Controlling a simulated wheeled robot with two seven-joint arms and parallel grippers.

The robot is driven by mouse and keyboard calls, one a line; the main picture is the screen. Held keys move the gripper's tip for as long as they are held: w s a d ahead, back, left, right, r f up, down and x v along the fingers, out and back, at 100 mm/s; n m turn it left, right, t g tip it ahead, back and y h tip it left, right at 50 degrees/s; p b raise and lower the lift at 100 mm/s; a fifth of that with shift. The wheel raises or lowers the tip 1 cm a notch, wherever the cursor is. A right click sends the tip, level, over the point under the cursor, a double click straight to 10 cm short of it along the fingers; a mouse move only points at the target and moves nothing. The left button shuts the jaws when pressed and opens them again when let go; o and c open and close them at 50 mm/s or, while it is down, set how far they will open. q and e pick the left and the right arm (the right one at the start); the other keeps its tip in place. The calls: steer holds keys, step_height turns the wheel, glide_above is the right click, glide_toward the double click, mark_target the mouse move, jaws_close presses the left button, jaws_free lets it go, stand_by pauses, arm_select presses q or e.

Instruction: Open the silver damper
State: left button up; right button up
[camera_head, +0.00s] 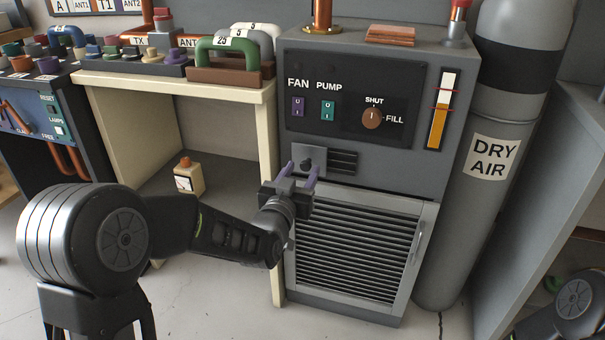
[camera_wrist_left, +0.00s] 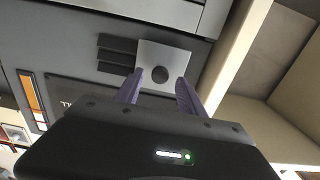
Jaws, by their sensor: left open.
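The silver damper (camera_wrist_left: 178,59) is a small flat plate with a round dark knob (camera_wrist_left: 160,74), beside a set of dark slots (camera_wrist_left: 117,54) on the grey cabinet front. In the head view, the damper (camera_head: 309,154) sits below the control panel, left of the slots, partly hidden by my gripper. My left gripper (camera_head: 302,170) is open, its purple fingers pointing at the damper. In the left wrist view the fingers (camera_wrist_left: 158,88) stand on either side of the knob, not closed on it; whether they touch the plate I cannot tell. My right gripper is out of view.
Above is a panel with fan and pump switches (camera_head: 328,110) and a fill knob (camera_head: 372,118). Below is a louvred silver-framed grille (camera_head: 355,255). A dry air cylinder (camera_head: 480,200) stands right; a cream bench (camera_head: 270,150) stands close on the left.

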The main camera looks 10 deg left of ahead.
arm_select(q)
steer(key=shift+w, duration=0.5)
steer(key=shift+c, duration=0.3)
jaws_close()
stand_by(0.8)
